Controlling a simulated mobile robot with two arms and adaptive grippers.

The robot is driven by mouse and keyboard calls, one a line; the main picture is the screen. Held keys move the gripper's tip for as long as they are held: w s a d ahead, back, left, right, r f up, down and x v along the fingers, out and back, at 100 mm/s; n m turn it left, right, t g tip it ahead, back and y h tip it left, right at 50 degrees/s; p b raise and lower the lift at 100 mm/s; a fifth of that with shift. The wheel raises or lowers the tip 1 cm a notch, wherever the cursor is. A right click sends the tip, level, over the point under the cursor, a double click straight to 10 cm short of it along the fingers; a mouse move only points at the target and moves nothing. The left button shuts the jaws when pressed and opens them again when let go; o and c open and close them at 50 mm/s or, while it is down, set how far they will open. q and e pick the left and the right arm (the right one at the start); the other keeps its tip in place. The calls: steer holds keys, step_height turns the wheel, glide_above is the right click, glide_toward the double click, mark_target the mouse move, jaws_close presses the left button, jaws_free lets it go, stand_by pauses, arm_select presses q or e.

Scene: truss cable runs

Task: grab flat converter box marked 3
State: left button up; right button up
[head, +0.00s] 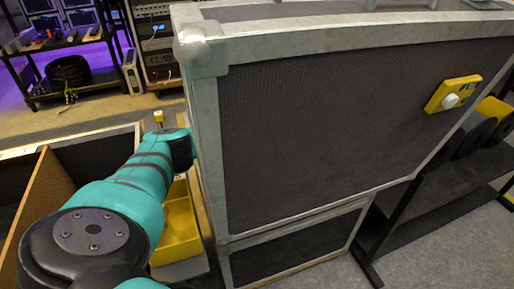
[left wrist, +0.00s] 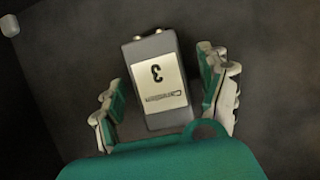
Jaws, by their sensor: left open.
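The flat converter box (left wrist: 155,80) is grey with a pale label that carries a 3, seen rotated, and two small round connectors at its far end. It lies against a dark surface in the left wrist view. My left gripper (left wrist: 165,98) is open, with one finger on each side of the box's near part. Gaps show between the fingers and the box; how deep the fingers reach is unclear. In the head view my left arm reaches down beside a large case, and neither its fingers nor the box can be made out. My right gripper is not in view.
The large dark case (head: 310,125) with metal edges stands close to the right of my left arm. A yellow tray (head: 180,222) lies beneath the arm. A brown divider (head: 30,215) stands to the left. A yellow device (head: 453,94) is on the case's face.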

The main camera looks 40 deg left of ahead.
arm_select(q)
steer(key=shift+c, duration=0.4)
steer(key=c, duration=1.4)
